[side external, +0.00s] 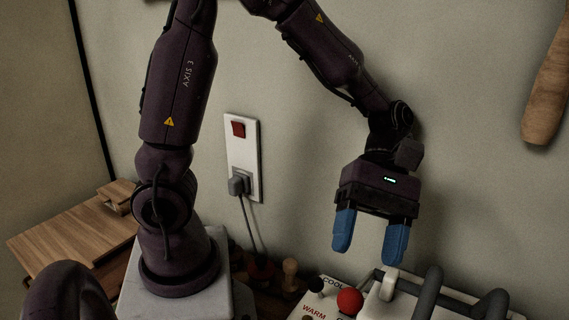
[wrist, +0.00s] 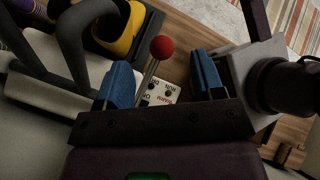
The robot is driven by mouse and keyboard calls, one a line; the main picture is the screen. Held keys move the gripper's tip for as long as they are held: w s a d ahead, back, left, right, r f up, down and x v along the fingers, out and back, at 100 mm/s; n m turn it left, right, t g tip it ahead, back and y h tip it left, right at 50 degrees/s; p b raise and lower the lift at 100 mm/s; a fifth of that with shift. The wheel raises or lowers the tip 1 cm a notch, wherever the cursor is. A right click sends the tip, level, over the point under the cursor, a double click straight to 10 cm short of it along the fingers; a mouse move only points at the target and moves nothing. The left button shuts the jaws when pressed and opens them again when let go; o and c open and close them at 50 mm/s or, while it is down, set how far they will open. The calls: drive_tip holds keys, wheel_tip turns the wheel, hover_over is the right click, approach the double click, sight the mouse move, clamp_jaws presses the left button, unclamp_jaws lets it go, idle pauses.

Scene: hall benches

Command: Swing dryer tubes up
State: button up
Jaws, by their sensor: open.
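The dryer is a white body (side external: 379,311) at the bottom right of the side view, partly cut off by the frame. Bent dark grey tubes (side external: 432,291) rise from it, and they also show at the left of the wrist view (wrist: 75,48). Its control panel (side external: 318,305) carries the words COOL and WARM. A red ball knob (side external: 349,299) stands by the panel; in the wrist view it tops a thin metal rod (wrist: 150,72). My gripper (side external: 366,254) is open and empty, blue fingers pointing down, above the dryer and apart from the knob and tubes.
A yellow and black object (wrist: 122,32) lies beyond the tubes in the wrist view. A wall plate with a plugged cord (side external: 242,155) is behind. Small wooden knobbed items (side external: 290,268) stand left of the dryer. A wooden handle (side external: 548,92) hangs upper right.

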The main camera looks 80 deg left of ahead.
drive_tip(key=s+a+r, duration=0.6)
drive_tip(key=s+r, duration=0.5)
drive_tip(key=s, duration=0.1)
drive_tip(key=shift+s+r, duration=0.3)
drive_tip(key=shift+a, duration=0.1)
